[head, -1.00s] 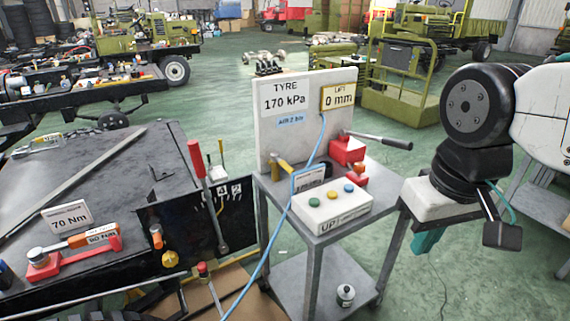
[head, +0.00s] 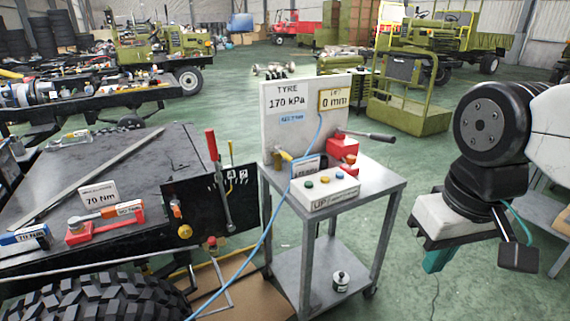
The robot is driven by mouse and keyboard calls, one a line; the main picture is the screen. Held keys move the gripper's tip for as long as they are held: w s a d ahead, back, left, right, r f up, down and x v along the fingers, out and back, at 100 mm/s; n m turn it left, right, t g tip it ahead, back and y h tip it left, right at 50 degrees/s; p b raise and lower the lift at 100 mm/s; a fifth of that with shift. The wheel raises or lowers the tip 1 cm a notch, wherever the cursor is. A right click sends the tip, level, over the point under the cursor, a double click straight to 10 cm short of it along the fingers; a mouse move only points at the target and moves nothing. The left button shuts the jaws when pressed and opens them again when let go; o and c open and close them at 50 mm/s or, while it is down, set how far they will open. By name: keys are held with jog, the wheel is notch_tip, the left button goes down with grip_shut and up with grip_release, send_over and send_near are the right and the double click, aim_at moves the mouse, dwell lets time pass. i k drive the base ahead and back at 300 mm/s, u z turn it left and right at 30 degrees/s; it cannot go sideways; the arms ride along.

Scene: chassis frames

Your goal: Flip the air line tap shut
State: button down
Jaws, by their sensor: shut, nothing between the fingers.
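The air line tap (head: 284,156) is a small yellow lever with a brass-coloured body at the lower left of the grey upright panel (head: 271,112) on the cart. It is small, and I cannot tell whether the tap is open or shut. My gripper (head: 438,260) hangs at the right, pointing down, shut and empty. It is well to the right of the cart and apart from the tap.
A big tyre (head: 90,298) fills the lower left. Green floor is clear right of the cart.

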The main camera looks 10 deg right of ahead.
aim_at(285, 155)
jog(key=u, duration=0.4)
jog(key=i, duration=1.35)
jog(key=z, duration=0.4)
